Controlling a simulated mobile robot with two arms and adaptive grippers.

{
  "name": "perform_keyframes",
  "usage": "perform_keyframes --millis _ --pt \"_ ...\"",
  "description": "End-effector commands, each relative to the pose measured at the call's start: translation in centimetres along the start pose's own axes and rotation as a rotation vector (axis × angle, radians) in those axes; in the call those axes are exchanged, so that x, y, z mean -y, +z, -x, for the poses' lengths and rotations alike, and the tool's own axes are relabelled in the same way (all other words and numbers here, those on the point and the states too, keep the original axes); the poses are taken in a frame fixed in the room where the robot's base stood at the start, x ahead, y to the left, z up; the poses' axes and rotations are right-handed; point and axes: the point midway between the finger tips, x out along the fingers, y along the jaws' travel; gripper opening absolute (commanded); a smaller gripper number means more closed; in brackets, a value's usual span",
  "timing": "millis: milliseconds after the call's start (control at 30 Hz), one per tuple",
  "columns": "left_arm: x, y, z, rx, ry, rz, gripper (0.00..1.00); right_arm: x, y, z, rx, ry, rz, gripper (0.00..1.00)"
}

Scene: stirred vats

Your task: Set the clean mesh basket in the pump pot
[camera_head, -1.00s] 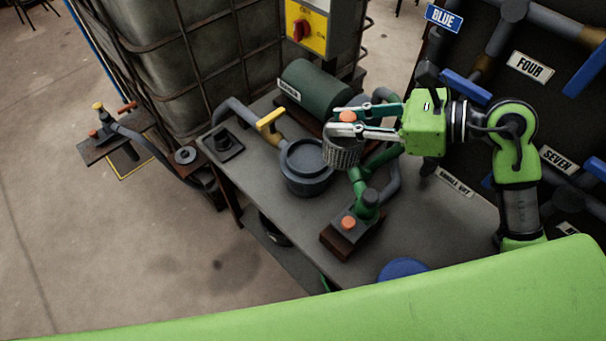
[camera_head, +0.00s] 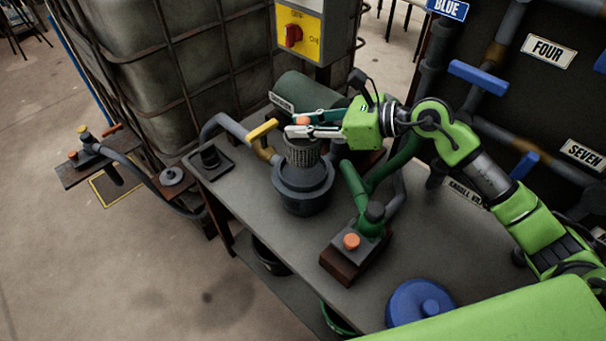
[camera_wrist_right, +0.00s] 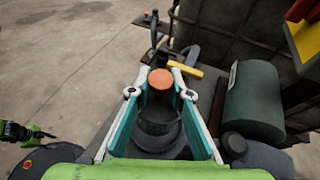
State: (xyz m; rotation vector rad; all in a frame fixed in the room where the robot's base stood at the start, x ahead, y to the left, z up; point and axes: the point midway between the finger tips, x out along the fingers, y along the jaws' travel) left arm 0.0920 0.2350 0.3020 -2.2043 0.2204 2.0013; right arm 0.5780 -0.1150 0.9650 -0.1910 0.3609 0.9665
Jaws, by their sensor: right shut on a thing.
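The grey mesh basket (camera_head: 302,153) hangs upright by its orange-topped handle (camera_head: 303,121) from my right gripper (camera_head: 297,130). The gripper is shut on it. In the head view the basket is over the mouth of the dark grey pump pot (camera_head: 303,198); I cannot tell whether its bottom is inside the rim. In the right wrist view the orange top (camera_wrist_right: 160,80) sits between the fingertips, with the dark pot (camera_wrist_right: 160,138) beyond. A black and green part at the left of that view looks like my left gripper (camera_wrist_right: 25,132); its jaws are unclear.
A yellow-handled valve (camera_head: 263,129) and a green motor (camera_head: 308,92) stand close behind the pot. A box with an orange button (camera_head: 351,241) and green pipes are to its right. A blue lid (camera_head: 420,301) lies at the bench's front right.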

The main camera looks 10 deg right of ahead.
Motion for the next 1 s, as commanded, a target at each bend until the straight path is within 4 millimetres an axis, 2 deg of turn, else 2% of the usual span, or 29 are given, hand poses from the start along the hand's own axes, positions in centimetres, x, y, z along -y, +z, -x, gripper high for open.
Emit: perform_keyframes --millis 100,300,533,733,1000 --pt "0.1 0.0 0.3 0.0 -0.001 0.001 0.35 -0.1 -3.2 -1.3 -0.002 0.002 -0.008 0.0" --pt "0.1 0.0 0.3 0.001 -0.001 0.001 0.35 -0.1 -7.2 -3.0 0.001 0.0 -0.004 0.0" --pt "0.1 0.2 0.2 0.003 -0.001 0.001 0.35 0.0 -9.2 -3.9 0.002 0.0 -0.002 0.0" --pt "0.0 0.2 0.2 0.004 -0.001 0.0 0.35 0.0 -11.8 -4.9 0.002 0.0 -0.003 0.0" --pt "0.0 0.3 0.2 0.005 0.0 0.0 0.35 0.0 -12.3 -5.1 0.002 0.0 0.001 0.0"
